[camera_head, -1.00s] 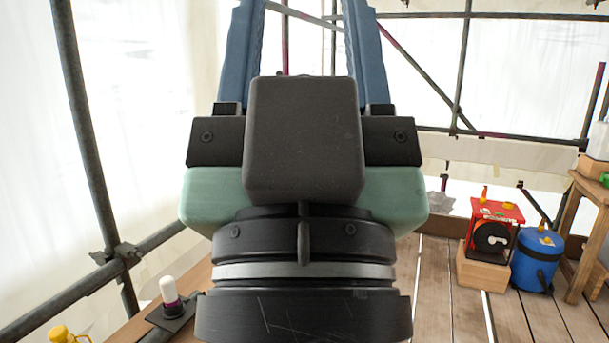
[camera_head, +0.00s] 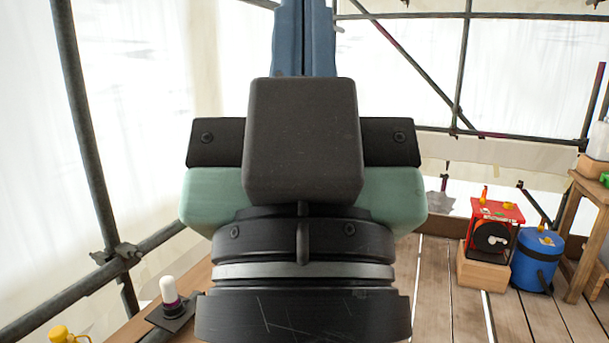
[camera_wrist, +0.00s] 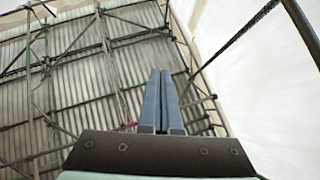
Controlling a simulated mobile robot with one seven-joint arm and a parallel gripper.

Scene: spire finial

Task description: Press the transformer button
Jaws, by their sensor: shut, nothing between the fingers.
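My gripper (camera_head: 304,30) is in the middle of the head view, with its two blue fingers together and nothing between them. The fingers point up, and their tips are cut off by the top edge. In the wrist view my gripper (camera_wrist: 161,75) shows both fingers side by side, against the scaffold and sheeting. I cannot make out a transformer button for sure. A red box with a black round part (camera_head: 491,236) stands on a wooden block at the right, well away from my gripper. Whether it is the transformer I cannot tell.
A blue drum (camera_head: 536,262) stands beside the wooden block (camera_head: 482,269). A wooden stand (camera_head: 585,225) is at the far right. A white-topped bottle (camera_head: 169,291) and a yellow object (camera_head: 66,334) are at the lower left. Scaffold poles (camera_head: 90,150) frame the plank floor.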

